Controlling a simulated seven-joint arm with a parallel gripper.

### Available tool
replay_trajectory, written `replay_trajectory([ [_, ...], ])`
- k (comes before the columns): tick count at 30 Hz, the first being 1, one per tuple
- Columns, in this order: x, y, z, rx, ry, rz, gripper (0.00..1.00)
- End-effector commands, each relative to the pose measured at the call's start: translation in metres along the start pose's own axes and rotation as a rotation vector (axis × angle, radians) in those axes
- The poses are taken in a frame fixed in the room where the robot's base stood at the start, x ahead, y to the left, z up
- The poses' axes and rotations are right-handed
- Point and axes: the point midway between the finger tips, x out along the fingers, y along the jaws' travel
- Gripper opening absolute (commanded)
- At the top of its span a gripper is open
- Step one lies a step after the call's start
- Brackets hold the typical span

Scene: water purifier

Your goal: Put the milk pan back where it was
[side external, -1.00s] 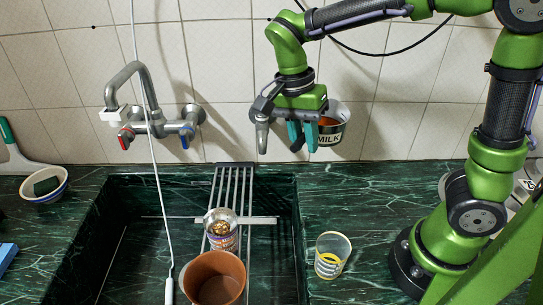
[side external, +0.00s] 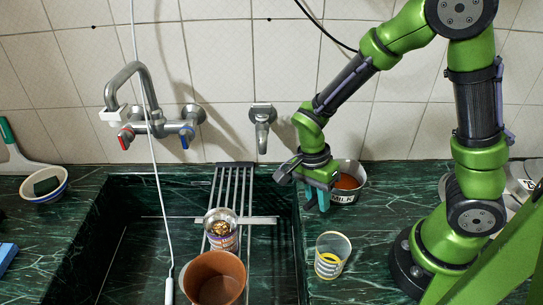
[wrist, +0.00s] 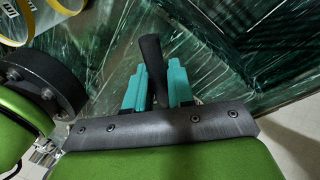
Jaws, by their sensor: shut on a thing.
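The milk pan (side external: 345,192) is a light metal pan with a "MILK" label and an orange-brown inside. It is upright and low at the counter behind the sink's right corner, near the tiled wall. I cannot tell whether its base touches the counter. My gripper (side external: 317,201) is at the pan's left side and partly hides it. In the wrist view, the teal fingers of my gripper (wrist: 158,90) are shut on the pan's dark handle (wrist: 152,52). The pan's body is not clearly visible there.
A yellow-striped glass (side external: 332,256) stands on the counter right of the sink. A brown pot (side external: 215,279) and a can (side external: 221,230) are by the sink rack (side external: 233,183). A wall tap (side external: 262,125) is left of my arm. The front right counter has free room.

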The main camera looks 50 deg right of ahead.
Motion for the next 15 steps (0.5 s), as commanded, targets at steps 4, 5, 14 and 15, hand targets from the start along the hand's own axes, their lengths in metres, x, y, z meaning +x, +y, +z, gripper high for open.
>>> replay_trajectory([
  [4, 0.0039, -0.0012, 0.0003, 0.001, -0.001, -0.002, 0.0],
  [5, 0.0038, -0.0012, 0.0003, 0.001, -0.001, -0.002, 0.0],
  [14, 0.0061, -0.0016, 0.0004, 0.0, -0.001, -0.001, 0.31],
  [15, 0.006, -0.0015, 0.0004, 0.0, -0.001, -0.001, 0.37],
])
